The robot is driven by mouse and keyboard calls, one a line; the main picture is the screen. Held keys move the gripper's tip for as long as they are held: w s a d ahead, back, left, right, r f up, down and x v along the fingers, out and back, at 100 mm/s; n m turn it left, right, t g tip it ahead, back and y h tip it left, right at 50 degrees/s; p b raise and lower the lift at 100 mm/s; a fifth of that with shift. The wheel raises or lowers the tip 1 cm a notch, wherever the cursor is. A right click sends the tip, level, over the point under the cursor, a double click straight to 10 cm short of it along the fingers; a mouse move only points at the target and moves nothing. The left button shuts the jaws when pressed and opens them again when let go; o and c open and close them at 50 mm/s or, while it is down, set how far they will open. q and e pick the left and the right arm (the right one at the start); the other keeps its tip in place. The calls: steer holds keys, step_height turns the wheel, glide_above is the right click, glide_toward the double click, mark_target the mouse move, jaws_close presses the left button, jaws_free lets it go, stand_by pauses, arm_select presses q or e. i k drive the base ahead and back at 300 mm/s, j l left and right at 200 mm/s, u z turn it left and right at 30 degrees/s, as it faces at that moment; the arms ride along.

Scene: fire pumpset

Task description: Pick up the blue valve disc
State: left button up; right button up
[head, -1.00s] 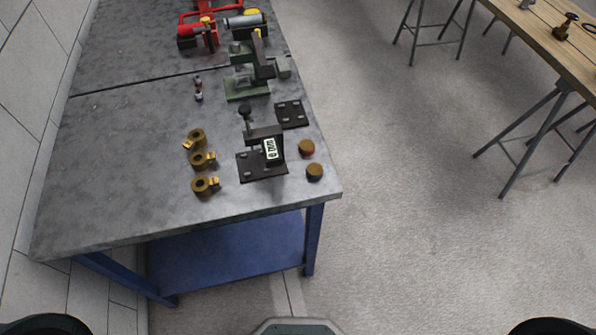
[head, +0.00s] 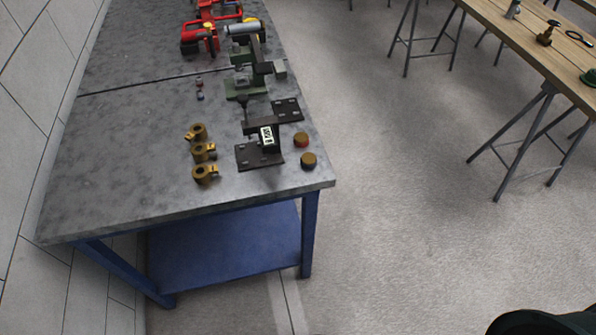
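Two small round discs with brown tops stand near the right edge of the grey workbench (head: 120,160). The nearer disc (head: 308,161) has a dark side that looks bluish, which fits the blue valve disc, though it is small in the picture. The farther disc (head: 301,140) has a reddish side. The two stand apart, just right of a dark press-like fixture with a white label (head: 267,137). Neither of my grippers is in view. Only a dark rounded part, likely mine, shows at the bottom right corner.
Several brass fittings (head: 203,152) stand left of the fixture. Behind are a green device (head: 244,87) and red equipment (head: 198,38). A blue lower shelf (head: 230,247) is under the bench. A wooden table (head: 535,45) stands at the right. The floor between is clear.

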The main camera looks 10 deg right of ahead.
mark_target(308, 160)
steer(key=k+u, duration=0.35)
steer(key=k+j+u, duration=0.1)
steer(key=k+u, duration=0.2)
steer(key=k, duration=0.05)
